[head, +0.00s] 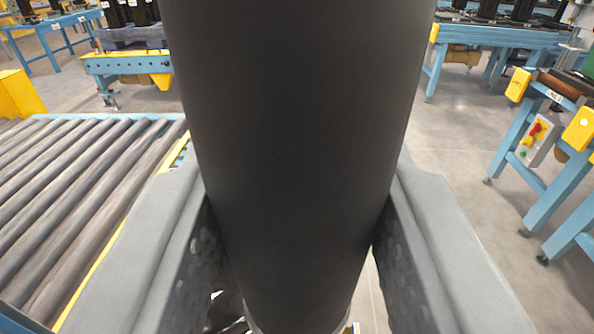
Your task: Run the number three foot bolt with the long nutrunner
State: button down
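A thick, dark cylinder, apparently the body of the long nutrunner (300,130), fills the middle of the head view from the top edge to the bottom. My gripper (298,265) has one grey finger on each side of it. The dark inner pads press against the cylinder low in the picture, so the gripper is shut on it. The nutrunner's working end cannot be made out. No foot bolt can be seen, and the cylinder hides whatever lies behind it.
A roller conveyor (75,200) with a yellow edge runs close on the left. Blue-framed stands with a control box (537,140) are on the right. More conveyors (130,65) stand at the back. Bare grey floor (460,150) lies right of the cylinder.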

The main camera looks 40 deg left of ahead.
jog(key=shift+r, duration=2.6)
